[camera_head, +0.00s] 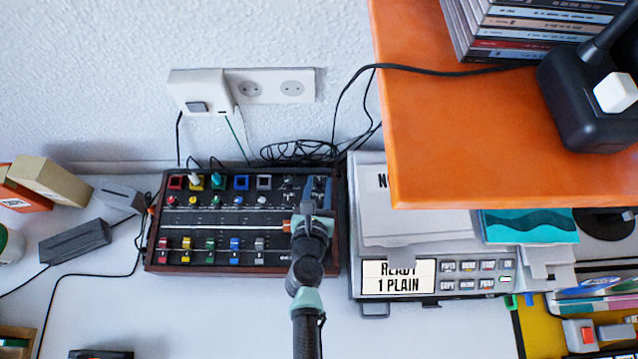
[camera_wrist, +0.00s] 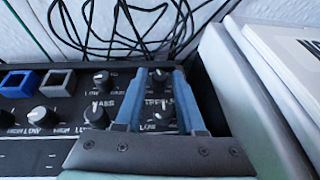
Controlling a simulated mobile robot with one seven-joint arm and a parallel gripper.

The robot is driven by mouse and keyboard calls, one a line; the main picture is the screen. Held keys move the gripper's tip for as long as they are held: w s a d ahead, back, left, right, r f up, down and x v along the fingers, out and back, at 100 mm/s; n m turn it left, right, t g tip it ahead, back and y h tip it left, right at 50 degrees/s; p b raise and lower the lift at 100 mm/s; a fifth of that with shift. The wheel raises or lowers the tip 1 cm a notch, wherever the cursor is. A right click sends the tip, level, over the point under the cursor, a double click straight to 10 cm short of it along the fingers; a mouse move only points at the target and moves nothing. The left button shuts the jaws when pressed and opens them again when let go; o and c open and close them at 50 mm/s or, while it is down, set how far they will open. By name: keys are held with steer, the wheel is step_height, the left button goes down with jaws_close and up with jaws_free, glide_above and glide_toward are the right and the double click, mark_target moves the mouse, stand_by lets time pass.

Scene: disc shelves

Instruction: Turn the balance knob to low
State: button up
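The mixer (camera_head: 215,222) is a dark panel with wooden edges, coloured buttons, sliders and knobs. My gripper (camera_head: 319,186) is over its upper right corner, and its blue fingers show in the wrist view (camera_wrist: 162,76). The fingers are apart. Between them I see an upper black knob (camera_wrist: 160,75) near the tips and a lower knob (camera_wrist: 157,117) closer to the palm. Contact with either knob cannot be told. More black knobs (camera_wrist: 103,79) lie left of the fingers. Labels are partly legible, and I cannot read which knob is balance.
A grey machine (camera_head: 455,275) with a display and papers stands close to the mixer's right. An orange shelf (camera_head: 450,130) overhangs at upper right. Black cables (camera_head: 295,152) lie behind the mixer.

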steer(key=shift+w+f, duration=0.1)
steer(key=shift+w, duration=0.15)
jaws_close()
steer(key=shift+d+n+y+p, duration=0.2)
steer(key=shift+n+y+p, duration=0.4)
steer(key=shift+y+p, duration=0.15)
steer(key=shift+n+y+p, duration=0.55)
steer(key=shift+n+y, duration=0.35)
steer(key=shift+y, duration=0.05)
